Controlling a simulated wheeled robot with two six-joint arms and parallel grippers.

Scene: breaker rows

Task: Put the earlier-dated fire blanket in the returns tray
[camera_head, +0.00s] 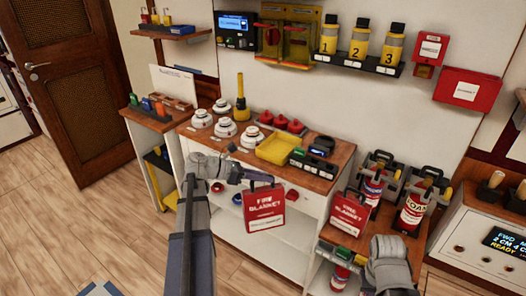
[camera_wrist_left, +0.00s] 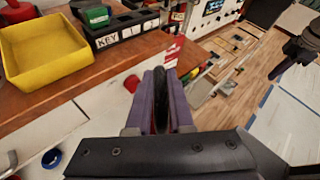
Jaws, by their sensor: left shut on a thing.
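My left gripper (camera_head: 243,176) is shut on the black handle of a red fire blanket (camera_head: 265,208), which hangs in front of the white cabinet. The left wrist view shows the purple fingers (camera_wrist_left: 160,98) closed around the dark handle. The dates on both are too small to read. A yellow tray (camera_head: 277,149) lies on the bench; it also shows in the left wrist view (camera_wrist_left: 45,48). I cannot tell whether it is the returns tray.
White round detectors (camera_head: 225,127), red domes (camera_head: 296,126) and a labelled key box (camera_head: 310,163) crowd the bench. Fire extinguishers (camera_head: 413,211) stand at the right. A wall shelf holds numbered yellow bottles (camera_head: 360,45). The wooden floor (camera_head: 100,225) is clear at left.

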